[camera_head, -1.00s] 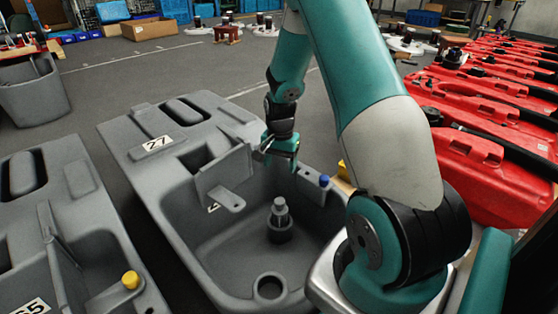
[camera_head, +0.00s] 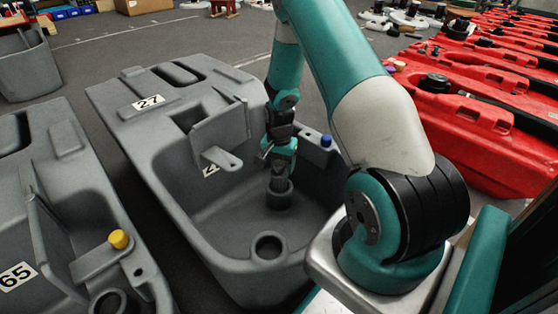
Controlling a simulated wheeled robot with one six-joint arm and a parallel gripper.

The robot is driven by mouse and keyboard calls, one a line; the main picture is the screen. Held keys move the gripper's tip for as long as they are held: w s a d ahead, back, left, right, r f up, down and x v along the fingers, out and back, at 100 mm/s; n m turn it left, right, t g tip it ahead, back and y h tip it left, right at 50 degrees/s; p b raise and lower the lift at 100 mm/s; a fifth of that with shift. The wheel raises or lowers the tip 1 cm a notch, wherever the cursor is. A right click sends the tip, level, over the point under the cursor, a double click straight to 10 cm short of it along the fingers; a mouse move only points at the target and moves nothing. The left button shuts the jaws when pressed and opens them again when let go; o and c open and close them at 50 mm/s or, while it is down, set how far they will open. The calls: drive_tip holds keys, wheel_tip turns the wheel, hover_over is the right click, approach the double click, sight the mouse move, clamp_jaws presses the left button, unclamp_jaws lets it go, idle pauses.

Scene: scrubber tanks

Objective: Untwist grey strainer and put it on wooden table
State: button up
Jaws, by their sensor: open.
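The grey strainer (camera_head: 278,184) stands upright in a dark round socket (camera_head: 279,199) on the floor of the grey tank marked 27 (camera_head: 205,262). My gripper (camera_head: 278,173) points down inside the tank, right over the strainer's top. Its fingers are open and seem to be at either side of the top; whether they touch it I cannot tell. The strainer's upper end is hidden by the gripper. No wooden table clearly shows near the tank; my arm covers the area to its right.
A second grey tank marked 65 (camera_head: 60,210), with a yellow cap (camera_head: 119,239), stands at left. A blue cap (camera_head: 326,141) sits on the right rim of tank 27. An upright plate with a bracket (camera_head: 222,158) stands close left of my gripper. Red tanks (camera_head: 480,130) line the right.

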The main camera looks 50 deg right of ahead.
drive_tip(key=shift+c, duration=0.4)
drive_tip(key=c, duration=1)
drive_tip(key=shift+r, duration=0.1)
drive_tip(key=shift+n+p, duration=0.95)
drive_tip(key=shift+n, duration=0.55)
drive_tip(key=shift+r+p, duration=0.95)
drive_tip(key=shift+p, duration=0.2)
drive_tip(key=shift+c, duration=0.2)
drive_tip(key=shift+r+p, duration=2.7)
drive_tip(key=shift+r, duration=0.25)
